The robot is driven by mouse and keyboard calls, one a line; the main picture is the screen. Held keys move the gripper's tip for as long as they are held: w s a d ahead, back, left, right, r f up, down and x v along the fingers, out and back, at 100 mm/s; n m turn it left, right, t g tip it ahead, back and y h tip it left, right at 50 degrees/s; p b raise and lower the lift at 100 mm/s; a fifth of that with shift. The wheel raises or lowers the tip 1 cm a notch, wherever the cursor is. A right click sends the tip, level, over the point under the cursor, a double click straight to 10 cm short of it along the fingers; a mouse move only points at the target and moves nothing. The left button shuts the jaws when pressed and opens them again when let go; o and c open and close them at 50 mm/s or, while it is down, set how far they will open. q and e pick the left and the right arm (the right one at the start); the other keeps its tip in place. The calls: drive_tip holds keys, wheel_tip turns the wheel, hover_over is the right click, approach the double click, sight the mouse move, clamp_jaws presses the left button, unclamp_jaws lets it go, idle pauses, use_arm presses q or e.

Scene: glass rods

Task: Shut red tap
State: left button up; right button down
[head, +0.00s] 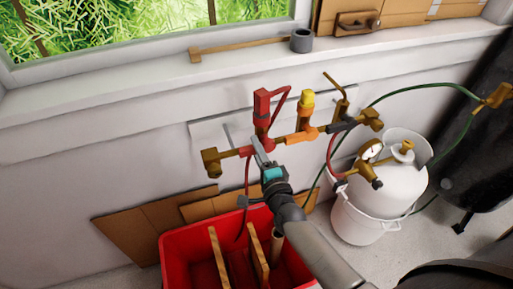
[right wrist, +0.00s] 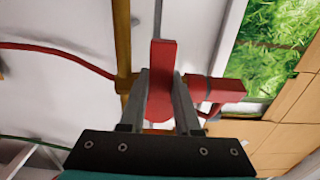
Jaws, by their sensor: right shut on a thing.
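The red tap (head: 262,108) is part of a brass pipe assembly on the white wall below the window, with an upright red block and a thin red bar slanting at its right. My right gripper (head: 262,152) reaches up from the lower right to the lower part of the red tap. In the right wrist view a flat red handle (right wrist: 162,75) stands between the two fingers of my right gripper (right wrist: 160,95), which are shut on it. A red arm of the fitting (right wrist: 222,89) extends to the right there. My left gripper is not in view.
A yellow tap (head: 306,102) with an orange lever sits right of the red one. A red crate (head: 172,256) with wooden pieces stands below. A white gas cylinder (head: 398,180) with a gauge (head: 371,151) stands at right. Red and green hoses hang nearby.

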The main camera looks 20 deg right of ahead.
drive_tip(key=c, duration=0.6)
unclamp_jaws()
drive_tip(key=shift+s, duration=0.1)
drive_tip(key=s, duration=1.5)
drive_tip(key=shift+a, duration=0.4)
